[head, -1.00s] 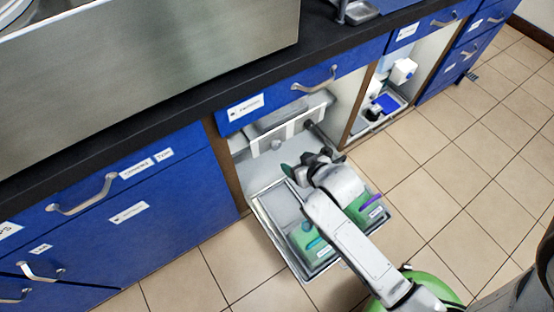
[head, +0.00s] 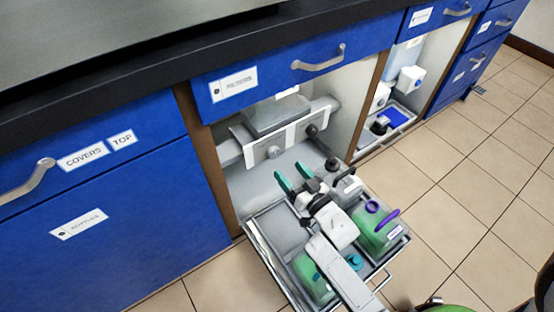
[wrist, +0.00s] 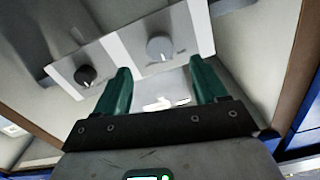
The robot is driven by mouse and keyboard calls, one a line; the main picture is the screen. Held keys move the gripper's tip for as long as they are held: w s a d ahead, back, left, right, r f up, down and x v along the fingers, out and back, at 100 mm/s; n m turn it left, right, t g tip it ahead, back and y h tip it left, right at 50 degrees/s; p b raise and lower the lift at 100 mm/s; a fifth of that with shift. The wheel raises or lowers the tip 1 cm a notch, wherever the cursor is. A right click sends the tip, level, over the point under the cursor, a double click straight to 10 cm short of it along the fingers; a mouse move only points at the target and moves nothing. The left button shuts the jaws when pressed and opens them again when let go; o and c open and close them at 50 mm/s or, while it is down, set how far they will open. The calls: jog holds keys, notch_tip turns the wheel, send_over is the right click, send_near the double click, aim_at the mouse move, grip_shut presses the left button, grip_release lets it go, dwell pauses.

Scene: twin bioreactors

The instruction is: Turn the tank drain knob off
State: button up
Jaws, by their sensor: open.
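A pale control panel (head: 290,138) inside the open cabinet bay carries two knobs. One knob is light grey (head: 272,151) and the other is dark (head: 312,131); the panel's print is too small to read, so I cannot tell which is the tank drain knob. In the wrist view the light knob (wrist: 160,47) lies just beyond the gap between the fingertips, and the dark knob (wrist: 86,75) is to the left of the fingers. My gripper (head: 293,170), with green fingers, is open and empty, in front of and apart from the panel. It also shows in the wrist view (wrist: 160,72).
A pulled-out tray (head: 262,240) below my arm holds green containers (head: 378,228), one with a purple handle. Blue drawers and cabinet doors (head: 140,220) flank the bay. A second open bay (head: 395,100) is at right.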

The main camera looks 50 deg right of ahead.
aim_at(276, 155)
jog(key=b+x, duration=0.2)
jog(key=x, duration=0.5)
jog(key=shift+w+d+f, duration=0.1)
jog(key=shift+w, duration=0.3)
jog(key=c, duration=1.1)
jog(key=shift+o, duration=0.2)
jog(key=n+b, duration=0.1)
jog(key=n, duration=0.3)
jog(key=shift+n, duration=0.3)
jog(key=shift+d+n+b, duration=0.1)
jog(key=shift+n+b, duration=0.6)
jog(key=shift+n, duration=1.4)
